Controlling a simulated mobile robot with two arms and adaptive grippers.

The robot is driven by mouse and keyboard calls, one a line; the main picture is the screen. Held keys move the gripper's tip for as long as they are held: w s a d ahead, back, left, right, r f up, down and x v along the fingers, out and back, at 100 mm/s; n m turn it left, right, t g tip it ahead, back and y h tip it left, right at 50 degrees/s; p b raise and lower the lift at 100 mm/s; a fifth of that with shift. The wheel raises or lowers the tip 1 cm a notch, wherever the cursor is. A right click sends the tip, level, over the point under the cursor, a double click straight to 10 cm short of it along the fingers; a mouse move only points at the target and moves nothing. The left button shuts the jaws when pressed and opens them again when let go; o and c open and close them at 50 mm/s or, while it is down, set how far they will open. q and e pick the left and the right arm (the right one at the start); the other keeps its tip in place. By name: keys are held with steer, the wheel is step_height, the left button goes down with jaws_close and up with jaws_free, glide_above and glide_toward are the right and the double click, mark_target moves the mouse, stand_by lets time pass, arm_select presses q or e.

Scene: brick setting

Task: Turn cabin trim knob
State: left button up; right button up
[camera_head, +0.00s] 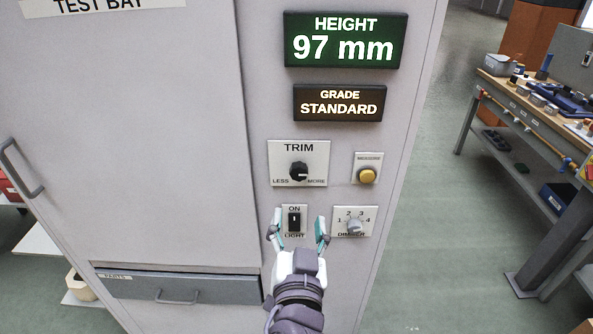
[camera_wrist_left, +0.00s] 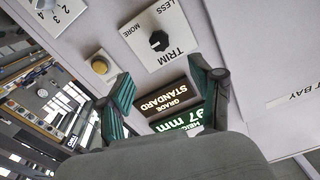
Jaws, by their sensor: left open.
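The black trim knob (camera_head: 299,172) sits on a white plate marked TRIM, LESS and MORE on the cabinet front. It also shows in the left wrist view (camera_wrist_left: 159,41), upside down, beyond my open fingers. My left gripper (camera_head: 298,232) is open and empty, with its teal fingertips in front of the panel below the trim plate, on either side of the light switch (camera_head: 294,219). It is apart from the knob. In the left wrist view the gripper's fingers (camera_wrist_left: 163,92) frame the lit displays. My right gripper is not in view.
A green display (camera_head: 345,41) reads HEIGHT 97 mm, and one below (camera_head: 339,103) reads GRADE STANDARD. A yellow measure button (camera_head: 367,176) and a dimmer knob (camera_head: 354,226) are at the right. A drawer (camera_head: 185,289) is lower left; a workbench (camera_head: 540,120) stands far right.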

arm_select(q)
steer(key=p, duration=0.2)
glide_toward(298, 175)
steer(key=w+p, duration=0.1)
steer(key=w, duration=0.3)
steer(key=w+p, duration=0.1)
steer(key=w, duration=0.3)
steer(key=shift+d+r+p, duration=0.1)
steer(key=shift+r+p, duration=0.1)
steer(key=shift+p, duration=0.2)
steer(key=shift+w+f, duration=0.15)
steer(key=shift+w, duration=0.35)
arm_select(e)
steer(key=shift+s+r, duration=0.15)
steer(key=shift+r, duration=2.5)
arm_select(q)
steer(key=c, duration=1.1)
steer(key=shift+c, duration=0.2)
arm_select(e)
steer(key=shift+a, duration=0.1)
arm_select(q)
steer(key=shift+m, duration=0.4)
